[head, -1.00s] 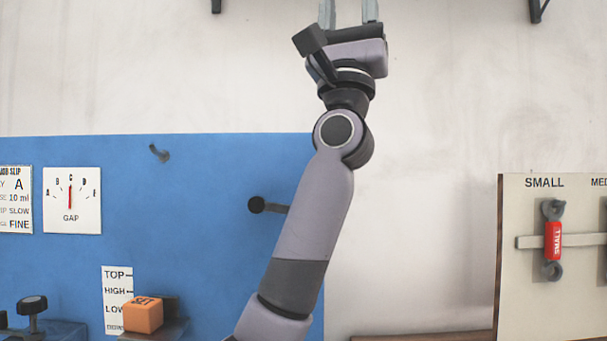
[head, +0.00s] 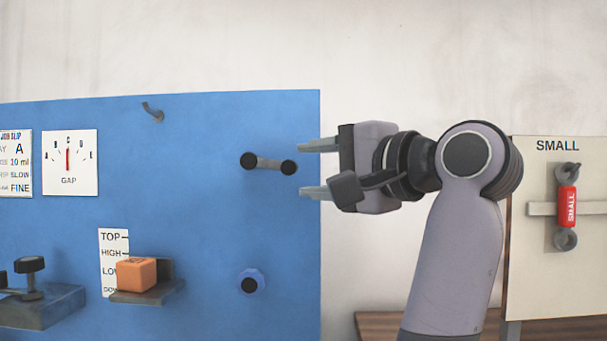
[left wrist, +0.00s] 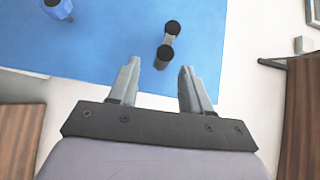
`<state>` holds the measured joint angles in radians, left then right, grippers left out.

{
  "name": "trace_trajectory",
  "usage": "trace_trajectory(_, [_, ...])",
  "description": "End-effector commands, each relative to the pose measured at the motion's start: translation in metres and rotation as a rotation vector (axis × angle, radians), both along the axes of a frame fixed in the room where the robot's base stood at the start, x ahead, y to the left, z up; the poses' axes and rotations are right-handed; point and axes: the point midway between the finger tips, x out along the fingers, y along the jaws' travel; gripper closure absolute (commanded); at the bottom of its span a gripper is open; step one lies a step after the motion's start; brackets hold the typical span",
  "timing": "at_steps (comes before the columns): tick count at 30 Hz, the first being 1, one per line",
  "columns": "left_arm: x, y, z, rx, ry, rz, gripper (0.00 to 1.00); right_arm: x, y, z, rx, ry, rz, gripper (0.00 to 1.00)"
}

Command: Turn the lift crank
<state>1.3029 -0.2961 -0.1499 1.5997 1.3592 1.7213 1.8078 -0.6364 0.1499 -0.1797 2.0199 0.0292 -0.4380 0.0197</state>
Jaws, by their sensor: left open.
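The crank (head: 268,163) is a grey bar with a black knob at each end, on the right part of a blue panel (head: 210,215). In the left wrist view the crank (left wrist: 168,44) shows ahead of the fingers, its nearer knob roughly in line with the gap. My left gripper (head: 302,169) points left at the crank from beyond the panel's right edge. It is open, with nothing between its fingers (left wrist: 158,72). The lift platform (head: 147,295) bears an orange block (head: 136,274) beside a scale card (head: 114,247). My right gripper is not in view.
A blue-rimmed knob (head: 251,281) sits below the crank. A small hook (head: 153,112) is at the panel's top. A GAP dial (head: 69,163) is at left. A board (head: 535,270) with a red SMALL tool (head: 567,206) stands at right. The wall above is clear.

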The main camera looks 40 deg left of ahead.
Motion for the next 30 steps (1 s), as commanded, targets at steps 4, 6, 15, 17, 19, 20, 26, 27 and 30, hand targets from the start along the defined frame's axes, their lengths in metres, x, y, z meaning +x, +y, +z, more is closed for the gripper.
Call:
trace_trajectory(4, [0.000, 0.006, 0.001, 0.000, -0.003, 0.002, 0.52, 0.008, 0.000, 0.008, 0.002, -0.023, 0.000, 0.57])
trace_trajectory(6, [0.000, 0.015, 0.001, 0.000, -0.003, 0.004, 0.52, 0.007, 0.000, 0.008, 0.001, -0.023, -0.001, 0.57])
trace_trajectory(15, [0.004, 0.059, 0.000, 0.002, -0.001, 0.003, 0.52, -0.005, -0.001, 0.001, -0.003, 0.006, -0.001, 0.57])
trace_trajectory(17, [0.005, 0.064, -0.001, 0.002, -0.001, 0.002, 0.52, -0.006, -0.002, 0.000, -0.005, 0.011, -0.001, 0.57])
trace_trajectory(19, [0.005, 0.069, -0.001, 0.002, -0.001, 0.001, 0.52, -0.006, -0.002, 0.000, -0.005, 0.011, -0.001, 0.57])
trace_trajectory(20, [0.006, 0.070, -0.001, 0.002, -0.001, 0.001, 0.52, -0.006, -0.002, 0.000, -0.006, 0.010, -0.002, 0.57])
trace_trajectory(26, [0.006, 0.072, -0.001, 0.003, -0.001, 0.000, 0.52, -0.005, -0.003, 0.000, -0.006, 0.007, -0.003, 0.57])
trace_trajectory(27, [0.006, 0.072, -0.001, 0.003, -0.001, 0.000, 0.52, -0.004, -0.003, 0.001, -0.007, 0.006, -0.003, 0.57])
trace_trajectory(30, [0.006, 0.071, -0.001, 0.002, -0.001, 0.000, 0.68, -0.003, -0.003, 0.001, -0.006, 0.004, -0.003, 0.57])
